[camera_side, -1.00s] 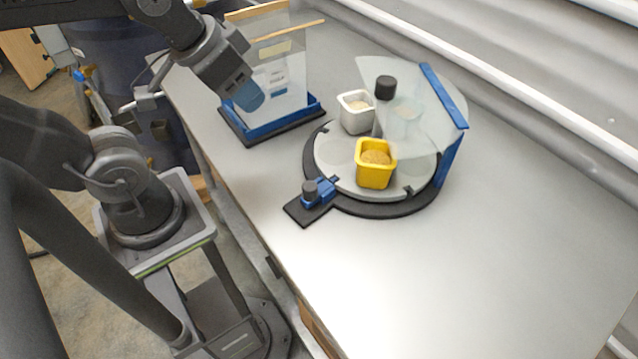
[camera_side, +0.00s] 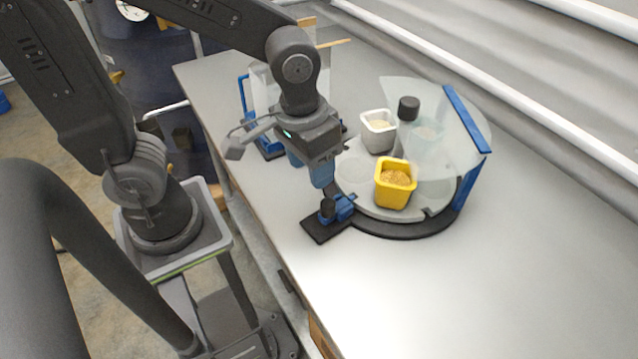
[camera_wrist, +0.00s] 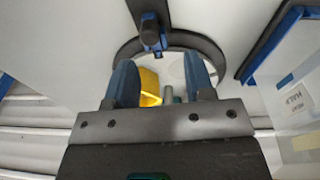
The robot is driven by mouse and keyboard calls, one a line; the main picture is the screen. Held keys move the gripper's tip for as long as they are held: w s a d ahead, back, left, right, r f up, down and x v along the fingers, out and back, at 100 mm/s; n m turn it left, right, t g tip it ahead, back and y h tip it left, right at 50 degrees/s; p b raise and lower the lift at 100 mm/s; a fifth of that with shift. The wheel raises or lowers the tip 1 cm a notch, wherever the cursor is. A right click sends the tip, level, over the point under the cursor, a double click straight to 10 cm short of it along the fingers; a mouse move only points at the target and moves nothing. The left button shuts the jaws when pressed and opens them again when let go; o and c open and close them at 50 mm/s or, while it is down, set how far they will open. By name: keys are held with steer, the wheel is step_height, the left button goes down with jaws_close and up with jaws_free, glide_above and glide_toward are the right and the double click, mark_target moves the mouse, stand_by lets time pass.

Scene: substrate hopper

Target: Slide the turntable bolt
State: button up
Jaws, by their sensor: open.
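The turntable (camera_side: 352,176) is a pale disc in a black ring base, and a clear guard with a blue frame covers its right side. The bolt (camera_side: 329,208) has a dark knob and a blue slide, on a black tab at the ring's front left. My gripper (camera_side: 318,180) is open and empty, pointing down just above and behind the bolt, apart from it. In the wrist view, the blue fingers (camera_wrist: 160,82) are spread, and the bolt (camera_wrist: 151,36) lies beyond them at the top. Whether the bolt engages the disc's notch is too small to tell.
A yellow cup (camera_side: 393,186) with grainy contents and a white cup (camera_side: 378,131) stand on the turntable. A black knob (camera_side: 408,108) rises by the clear guard (camera_side: 440,130). A blue-framed hopper (camera_side: 268,149) stands behind my gripper. The table (camera_side: 480,290) is clear at front right.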

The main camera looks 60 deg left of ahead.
mark_target(328, 202)
steer(key=d+f, duration=0.1)
steer(key=w+d+f+g, duration=0.1)
steer(key=f, duration=0.1)
steer(key=shift+w+f, duration=0.25)
steer(key=shift+f, duration=0.45)
steer(key=shift+w+f, duration=0.25)
steer(key=shift+f, duration=1.5)
steer(key=shift+c, duration=0.5)
steer(key=c, duration=0.5)
